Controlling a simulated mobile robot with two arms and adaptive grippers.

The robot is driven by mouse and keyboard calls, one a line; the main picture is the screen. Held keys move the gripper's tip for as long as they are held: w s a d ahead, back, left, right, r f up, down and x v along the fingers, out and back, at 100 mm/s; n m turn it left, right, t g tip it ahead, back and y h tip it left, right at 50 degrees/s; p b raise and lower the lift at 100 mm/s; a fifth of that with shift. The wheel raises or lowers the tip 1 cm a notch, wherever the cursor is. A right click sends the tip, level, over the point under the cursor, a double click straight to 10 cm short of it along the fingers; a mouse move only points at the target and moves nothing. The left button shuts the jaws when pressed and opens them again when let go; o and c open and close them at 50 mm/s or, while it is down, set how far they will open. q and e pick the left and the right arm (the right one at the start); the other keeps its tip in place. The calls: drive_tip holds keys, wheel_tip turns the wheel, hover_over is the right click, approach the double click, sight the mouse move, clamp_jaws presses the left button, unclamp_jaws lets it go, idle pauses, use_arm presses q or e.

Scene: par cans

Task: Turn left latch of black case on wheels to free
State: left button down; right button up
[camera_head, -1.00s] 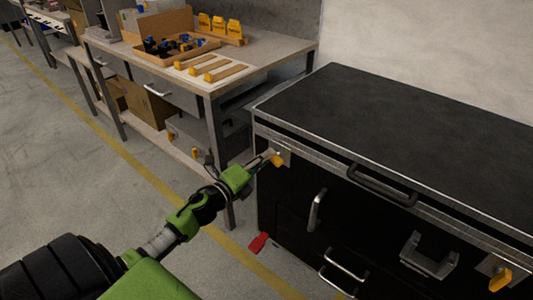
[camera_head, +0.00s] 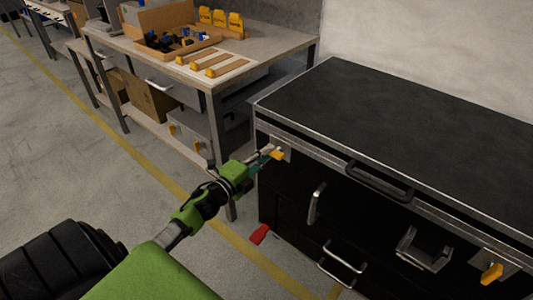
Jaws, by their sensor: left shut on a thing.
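The black case (camera_head: 340,110) stands at the right, with metal edging and a dark flat top. Its left latch is a yellow knob (camera_head: 277,155) on a metal plate near the upper left corner of the front. My left gripper (camera_head: 270,152) is at this latch, shut on it; the fingers partly hide it. The right latch (camera_head: 491,274), also yellow, is at the lower right, with nothing touching it. My right gripper is not in view.
Handles (camera_head: 382,182) stand out from the case front. A red pedal (camera_head: 259,234) is low at the case's left corner. A workbench (camera_head: 262,64) with a wooden tray and yellow items stands behind at left.

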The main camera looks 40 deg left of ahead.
use_arm(q)
drive_tip(key=c, duration=2.1)
unclamp_jaws()
drive_tip(key=s, duration=0.8)
drive_tip(key=s+a, duration=0.1)
drive_tip(key=s, duration=0.3)
